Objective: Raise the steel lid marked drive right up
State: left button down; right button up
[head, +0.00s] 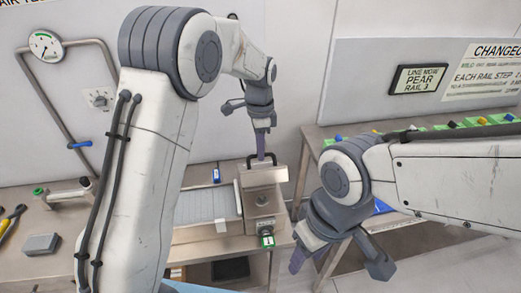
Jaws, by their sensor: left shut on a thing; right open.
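The steel lid (264,176) is on a small steel box (263,212) on the bench, right of centre. A dark handle (278,158) stands on the lid. No drive marking is legible at this size. My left gripper (263,152) reaches down from above and is shut on the handle, its purple fingertip at the bar. I cannot tell how far the lid is tilted. My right gripper (338,264) is open and empty in front and to the right of the box, its fingers spread apart.
A grey slatted conveyor (201,206) joins the box on the left. A grey block (41,244) lies on the bench at far left. A second bench (322,133) with green and coloured pieces stands behind my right arm.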

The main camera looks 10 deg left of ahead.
pick_arm(q)
jog(key=shift+w+a+f, duration=0.15)
jog(key=shift+f, duration=0.1)
jog(key=c, duration=1.1)
grip_release()
jog(key=shift+o, duration=1.1)
jog(key=shift+w+f, duration=0.1)
jog(key=shift+w, duration=0.05)
jog(key=shift+r, duration=0.2)
